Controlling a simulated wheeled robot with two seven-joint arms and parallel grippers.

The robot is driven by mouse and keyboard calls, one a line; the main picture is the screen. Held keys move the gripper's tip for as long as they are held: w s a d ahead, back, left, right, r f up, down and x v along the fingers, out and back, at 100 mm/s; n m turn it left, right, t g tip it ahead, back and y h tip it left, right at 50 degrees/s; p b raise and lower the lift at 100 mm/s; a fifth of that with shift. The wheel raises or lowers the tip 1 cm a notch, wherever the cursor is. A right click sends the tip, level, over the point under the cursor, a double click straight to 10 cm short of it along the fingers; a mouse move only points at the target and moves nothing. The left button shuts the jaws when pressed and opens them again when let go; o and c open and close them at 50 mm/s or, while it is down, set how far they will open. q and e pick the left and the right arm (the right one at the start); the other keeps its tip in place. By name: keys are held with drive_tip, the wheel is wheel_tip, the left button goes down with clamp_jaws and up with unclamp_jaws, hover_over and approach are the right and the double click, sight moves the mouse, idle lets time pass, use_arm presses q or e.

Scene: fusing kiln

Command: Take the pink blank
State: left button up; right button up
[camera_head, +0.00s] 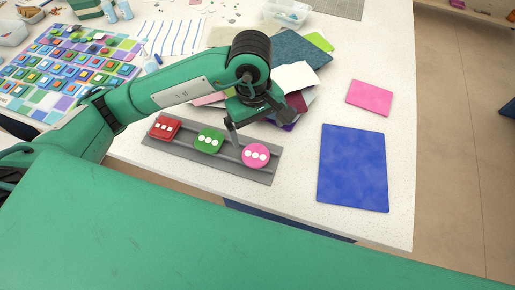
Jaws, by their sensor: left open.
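The pink blank (256,156), a round disc with white dots on top, sits at the right end of a grey tray (187,151). A green blank (208,141) with white dots sits in the tray's middle, and a red square blank (165,127) with white marks is at its left end. My left gripper (264,122) is open and empty, above and behind the tray. One finger points down close to the green and pink blanks; I cannot tell its exact height. My right gripper is not in view.
A blue sheet (353,168) and a pink sheet (369,98) lie right of the tray on the white table. Stacked coloured sheets (303,48) lie behind my gripper. A colourful tile board (65,65) is at left, a clear box (286,12) at the back.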

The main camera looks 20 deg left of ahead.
use_arm(q)
drive_tip(key=a, duration=0.1)
drive_tip(key=p, duration=0.2)
hover_over(256, 154)
drive_tip(key=shift+y, duration=0.4)
drive_tip(key=f, duration=0.8)
drive_tip(key=shift+s+a, duration=0.25)
drive_tip(key=shift+f+p, duration=0.35)
drive_tip(key=shift+f, duration=0.05)
drive_tip(key=f+p, duration=0.1)
drive_tip(key=f, duration=0.1)
drive_tip(key=f+p, duration=0.1)
drive_tip(key=f, duration=0.1)
drive_tip(key=shift+w+d, duration=0.2)
drive_tip(key=shift+f, duration=0.4)
drive_tip(key=shift+c, duration=0.3)
drive_tip(key=c, duration=1.1)
